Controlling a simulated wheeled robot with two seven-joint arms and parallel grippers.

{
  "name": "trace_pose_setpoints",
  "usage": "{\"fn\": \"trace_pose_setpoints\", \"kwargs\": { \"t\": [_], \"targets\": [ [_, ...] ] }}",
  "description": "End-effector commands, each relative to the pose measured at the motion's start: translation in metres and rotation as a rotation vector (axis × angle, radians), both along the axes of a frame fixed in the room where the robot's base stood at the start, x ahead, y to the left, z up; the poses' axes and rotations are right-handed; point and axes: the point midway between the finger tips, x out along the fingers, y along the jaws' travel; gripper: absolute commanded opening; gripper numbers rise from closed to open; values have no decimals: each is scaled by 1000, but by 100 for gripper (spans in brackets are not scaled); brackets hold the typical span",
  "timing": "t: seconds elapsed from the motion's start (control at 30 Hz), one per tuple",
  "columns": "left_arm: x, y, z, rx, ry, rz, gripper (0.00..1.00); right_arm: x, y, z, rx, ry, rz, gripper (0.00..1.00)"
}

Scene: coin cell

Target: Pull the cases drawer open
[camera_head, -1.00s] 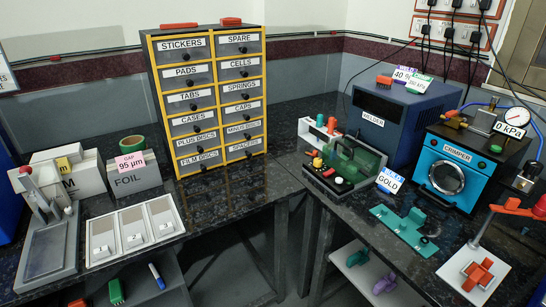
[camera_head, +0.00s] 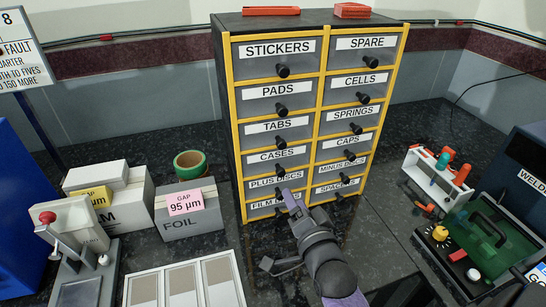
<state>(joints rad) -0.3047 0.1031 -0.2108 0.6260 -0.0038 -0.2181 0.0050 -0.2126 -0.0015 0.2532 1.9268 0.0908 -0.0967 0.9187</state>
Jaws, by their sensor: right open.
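The cabinet (camera_head: 226,110) has yellow-edged drawers in two columns. The cases drawer (camera_head: 298,159) is in the left column, below TABS and above PLUS DISCS. It looks closed, with a black knob (camera_head: 280,171) at its lower middle. My right gripper (camera_head: 291,200) reaches up from the bottom of the view, in front of the lower left drawers. It is open and sits a little below the cases knob, partly covering the PLUS DISCS and FILM DISCS fronts. Whether it touches a knob there is unclear. My left gripper is not in view.
A FOIL box (camera_head: 185,232) with a GAP tag and green tape roll (camera_head: 189,163) stand left of the cabinet. A white tray (camera_head: 195,262) lies in front. A tool rack (camera_head: 437,178) and green-windowed device (camera_head: 490,230) stand right. Bare counter separates them from the cabinet.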

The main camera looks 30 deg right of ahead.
Motion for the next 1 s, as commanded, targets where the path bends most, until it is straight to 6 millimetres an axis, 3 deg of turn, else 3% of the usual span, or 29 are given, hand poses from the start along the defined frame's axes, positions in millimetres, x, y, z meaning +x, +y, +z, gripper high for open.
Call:
{"fn": "trace_pose_setpoints", "kwargs": {
  "t": [0.13,0.3,0.5,0.87,1.0],
  "targets": [
    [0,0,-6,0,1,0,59,16,-4,-2,-1,-4,0,66],
    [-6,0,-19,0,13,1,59,58,-14,-3,-3,-2,0,66],
    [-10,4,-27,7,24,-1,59,88,-21,-3,-2,1,1,66],
    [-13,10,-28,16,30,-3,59,96,-23,0,-1,2,0,66],
    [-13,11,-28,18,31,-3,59,96,-23,-1,-1,2,0,41]
  ]
}}
